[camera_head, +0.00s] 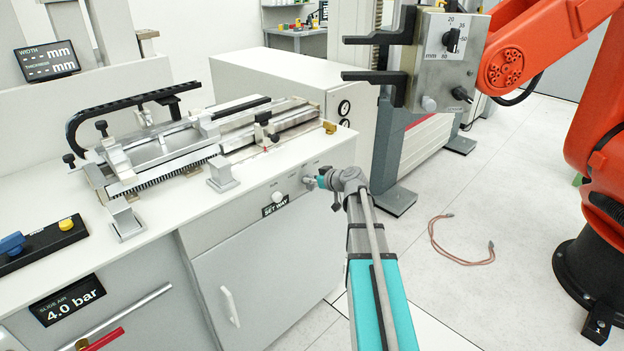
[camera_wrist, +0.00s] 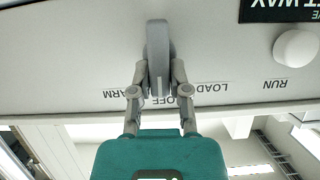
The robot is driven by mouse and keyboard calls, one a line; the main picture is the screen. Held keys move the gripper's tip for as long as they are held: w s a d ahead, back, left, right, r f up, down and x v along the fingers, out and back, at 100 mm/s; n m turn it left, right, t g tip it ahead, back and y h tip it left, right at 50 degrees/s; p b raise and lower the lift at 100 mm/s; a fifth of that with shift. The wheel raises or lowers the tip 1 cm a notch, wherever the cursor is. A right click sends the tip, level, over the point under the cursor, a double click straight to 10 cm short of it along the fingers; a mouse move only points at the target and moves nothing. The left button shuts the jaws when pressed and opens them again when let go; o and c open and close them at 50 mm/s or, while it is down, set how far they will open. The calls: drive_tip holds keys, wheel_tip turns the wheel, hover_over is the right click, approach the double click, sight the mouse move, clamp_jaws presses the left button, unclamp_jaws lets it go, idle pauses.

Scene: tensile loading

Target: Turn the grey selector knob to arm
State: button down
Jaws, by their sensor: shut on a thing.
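The grey selector knob (camera_wrist: 157,45) is on the front panel (camera_wrist: 60,60) of the white cabinet. In the upside-down wrist view its bar stands straight along the picture, its lower end by the OFF label (camera_wrist: 182,101). The ARM label (camera_wrist: 122,93) is to the left of OFF and LOAD (camera_wrist: 213,87) to the right. My gripper (camera_wrist: 158,75) is shut on the knob, one finger on each side of the bar. In the head view my gripper (camera_head: 313,181) is at the panel and largely hides the knob.
A white round button (camera_wrist: 296,48) marked RUN is beside the knob, near the black SET WAY sign (camera_wrist: 278,10). A slide fixture (camera_head: 180,145) stands on the cabinet top. An orange robot arm (camera_head: 530,45) stands at the right. A cable (camera_head: 450,250) lies on the floor.

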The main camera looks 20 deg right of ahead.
drive_tip(key=shift+w, duration=0.25)
drive_tip(key=shift+w+d+f+m+g+y+b, duration=0.15)
drive_tip(key=shift+m+y+b, duration=0.3)
drive_tip(key=shift+m+y, duration=0.4)
drive_tip(key=shift+d+m+g+y+b, duration=0.15)
drive_tip(key=shift+m+y+b, duration=0.35)
drive_tip(key=shift+m, duration=0.65)
drive_tip(key=shift+w+d+f+m+y+b, duration=0.1)
drive_tip(key=shift+d+m+y+b, duration=0.2)
drive_tip(key=shift+m+y, duration=0.6)
drive_tip(key=shift+a+r, duration=0.1)
drive_tip(key=c, duration=0.9)
unclamp_jaws()
drive_tip(key=o, duration=0.3)
drive_tip(key=shift+s+f, duration=0.15)
drive_tip(key=shift+f, duration=0.05)
